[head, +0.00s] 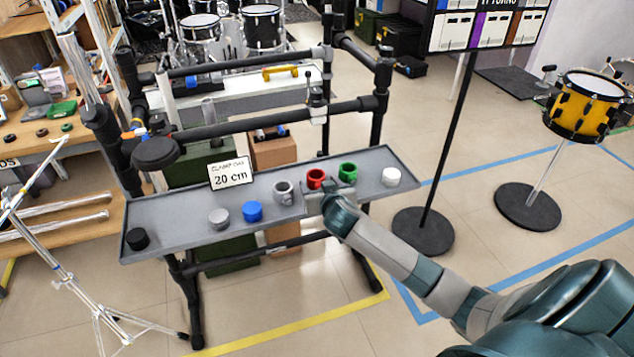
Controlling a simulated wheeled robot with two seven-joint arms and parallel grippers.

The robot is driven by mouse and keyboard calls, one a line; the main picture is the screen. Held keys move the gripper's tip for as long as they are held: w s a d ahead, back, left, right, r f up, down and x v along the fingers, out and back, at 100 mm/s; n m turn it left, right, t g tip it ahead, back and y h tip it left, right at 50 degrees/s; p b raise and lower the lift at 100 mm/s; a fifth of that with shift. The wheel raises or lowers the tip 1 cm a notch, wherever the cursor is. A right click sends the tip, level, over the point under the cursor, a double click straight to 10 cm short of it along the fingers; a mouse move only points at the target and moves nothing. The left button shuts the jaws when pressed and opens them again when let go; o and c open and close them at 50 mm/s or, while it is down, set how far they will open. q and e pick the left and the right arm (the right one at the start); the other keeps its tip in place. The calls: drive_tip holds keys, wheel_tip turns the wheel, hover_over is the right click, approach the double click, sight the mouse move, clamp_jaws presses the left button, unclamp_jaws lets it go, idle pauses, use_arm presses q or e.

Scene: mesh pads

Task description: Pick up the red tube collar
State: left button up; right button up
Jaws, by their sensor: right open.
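The red tube collar (315,178) stands on the grey tray (170,222), between a grey collar on its left and a green collar on its right. My right gripper (321,192) is over the front edge of the tray, just in front of the red collar. The gripper is open, and its fingers are small and partly hidden by the wrist. I cannot tell whether it touches the red collar. My left gripper is not in view.
The tray also holds a green collar (347,171), a grey collar (284,192), a white cap (391,176), a blue cap (252,211), a grey cap (219,218) and a black cap (138,238). A "20 cm" sign (231,174) stands at the back edge. Black rack tubes (270,126) rise behind.

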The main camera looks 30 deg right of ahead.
drive_tip(key=shift+x, duration=0.75)
drive_tip(key=c, duration=1.1)
drive_tip(key=shift+r, duration=0.1)
